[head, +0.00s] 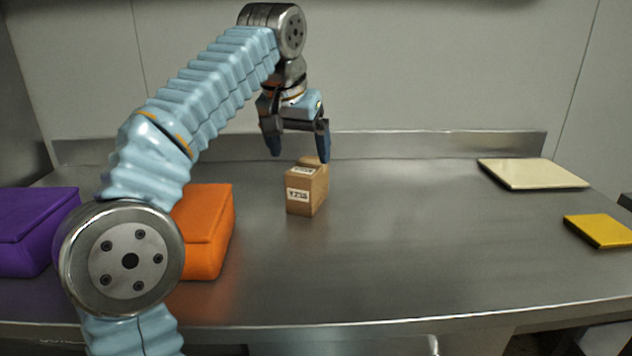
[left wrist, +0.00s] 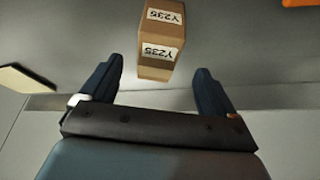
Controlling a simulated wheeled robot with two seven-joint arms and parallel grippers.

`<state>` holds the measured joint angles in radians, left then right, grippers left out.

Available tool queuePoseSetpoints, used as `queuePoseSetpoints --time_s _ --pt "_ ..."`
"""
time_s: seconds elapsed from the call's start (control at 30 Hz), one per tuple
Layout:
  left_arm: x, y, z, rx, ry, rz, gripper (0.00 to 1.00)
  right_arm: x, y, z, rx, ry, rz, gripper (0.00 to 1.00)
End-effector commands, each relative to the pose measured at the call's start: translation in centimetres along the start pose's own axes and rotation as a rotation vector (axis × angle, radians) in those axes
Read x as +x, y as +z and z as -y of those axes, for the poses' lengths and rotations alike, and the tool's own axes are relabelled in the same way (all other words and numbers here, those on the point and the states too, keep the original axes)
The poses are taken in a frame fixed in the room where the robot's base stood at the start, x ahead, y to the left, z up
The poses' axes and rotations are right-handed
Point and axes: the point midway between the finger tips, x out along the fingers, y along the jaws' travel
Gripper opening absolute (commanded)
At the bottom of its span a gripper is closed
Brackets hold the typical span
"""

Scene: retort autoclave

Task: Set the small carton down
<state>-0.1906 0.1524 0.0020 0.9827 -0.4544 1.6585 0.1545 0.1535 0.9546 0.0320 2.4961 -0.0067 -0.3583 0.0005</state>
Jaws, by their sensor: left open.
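The small carton (head: 303,192) is a brown box with white labels reading Y235. It stands upright on the steel table (head: 400,240), near the middle. My left gripper (head: 300,152) is just above and behind it, fingers pointing down, open and empty. In the left wrist view the carton (left wrist: 161,40) lies beyond the fingertips, between the lines of the two spread fingers (left wrist: 155,78), with no finger touching it. My right gripper is not in view.
An orange bag (head: 208,235) and a purple bag (head: 35,232) are at the left, partly behind my left arm. A cream flat pad (head: 532,174) and a yellow one (head: 600,231) lie at the right. A low steel backsplash (head: 420,145) runs behind.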

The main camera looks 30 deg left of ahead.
Motion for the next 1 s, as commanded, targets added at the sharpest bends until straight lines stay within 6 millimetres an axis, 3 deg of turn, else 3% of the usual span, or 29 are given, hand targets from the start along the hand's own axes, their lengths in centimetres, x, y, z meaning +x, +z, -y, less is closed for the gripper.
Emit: queuePoseSetpoints --time_s 0.1,0.37,0.6,0.93,1.0 --pt "2.5 0.1 0.1 -0.002 -0.002 0.003 0.89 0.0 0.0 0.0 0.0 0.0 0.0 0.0" --pt "5.0 0.0 0.0 -0.002 -0.001 0.0 0.89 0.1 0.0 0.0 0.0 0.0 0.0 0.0" --pt "8.6 0.0 -0.3 -0.001 0.0 0.001 0.89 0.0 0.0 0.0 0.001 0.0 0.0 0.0" --pt "9.6 -0.1 -0.3 -0.002 0.0 -0.002 0.89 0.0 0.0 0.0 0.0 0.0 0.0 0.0" --pt "9.6 -0.1 -0.3 -0.002 0.0 -0.002 0.79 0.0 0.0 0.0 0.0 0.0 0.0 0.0"
